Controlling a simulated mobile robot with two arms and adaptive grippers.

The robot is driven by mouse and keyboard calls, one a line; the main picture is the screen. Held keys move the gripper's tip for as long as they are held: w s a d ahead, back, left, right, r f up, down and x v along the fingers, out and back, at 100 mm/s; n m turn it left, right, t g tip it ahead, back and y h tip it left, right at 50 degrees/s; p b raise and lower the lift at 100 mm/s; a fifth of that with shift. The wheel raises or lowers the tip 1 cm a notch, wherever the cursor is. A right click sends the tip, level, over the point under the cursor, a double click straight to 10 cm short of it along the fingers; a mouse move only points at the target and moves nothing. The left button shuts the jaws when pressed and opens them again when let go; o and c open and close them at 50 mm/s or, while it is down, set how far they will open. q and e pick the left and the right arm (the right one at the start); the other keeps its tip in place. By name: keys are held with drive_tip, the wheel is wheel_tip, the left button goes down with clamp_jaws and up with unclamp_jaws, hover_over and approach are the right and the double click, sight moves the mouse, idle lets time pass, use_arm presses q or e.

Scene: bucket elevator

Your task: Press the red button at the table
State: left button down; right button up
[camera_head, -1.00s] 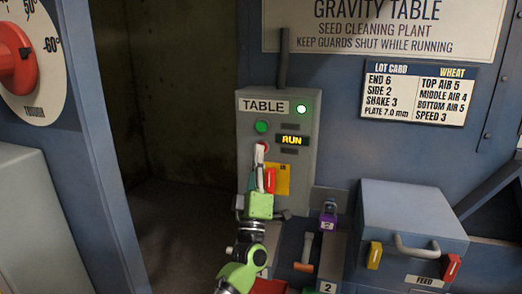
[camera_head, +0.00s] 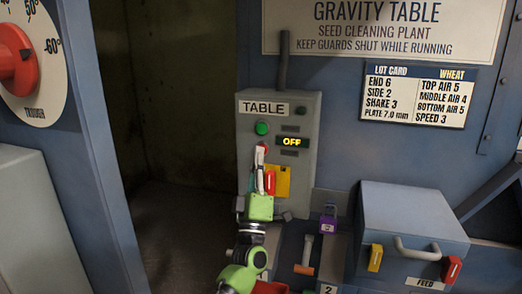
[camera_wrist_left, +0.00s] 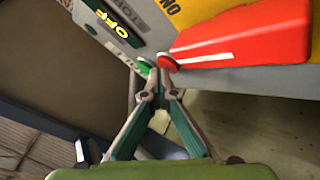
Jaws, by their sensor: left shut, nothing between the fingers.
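The grey TABLE box (camera_head: 305,170) carries a green button (camera_head: 262,128) and, below it, the red button (camera_head: 264,147). Its display (camera_head: 291,142) reads OFF, and the lamp (camera_head: 301,111) at its upper right is dark. My left gripper (camera_head: 259,152) is shut and empty, its tips at the red button and partly covering it. In the left wrist view the tips (camera_wrist_left: 158,78) lie just below the red button (camera_wrist_left: 168,63), beside the green one (camera_wrist_left: 143,67). I cannot tell whether they touch it. My right gripper is not in view.
A red handle (camera_head: 270,182) and a yellow label (camera_head: 284,180) sit right of my left fingers. A purple-topped lever (camera_head: 328,222), an orange-gripped lever (camera_head: 304,262) and the FEED box (camera_head: 410,215) stand at the lower right. A dark open passage (camera_head: 180,190) lies left.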

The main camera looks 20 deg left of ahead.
use_arm(q)
drive_tip(key=shift+s+p, duration=0.3)
drive_tip(key=shift+s, duration=0.35)
drive_tip(key=s+p, duration=0.3)
drive_tip(key=s, duration=0.2)
drive_tip(key=shift+a, duration=0.1)
drive_tip(key=shift+f, duration=0.1)
idle(0.4)
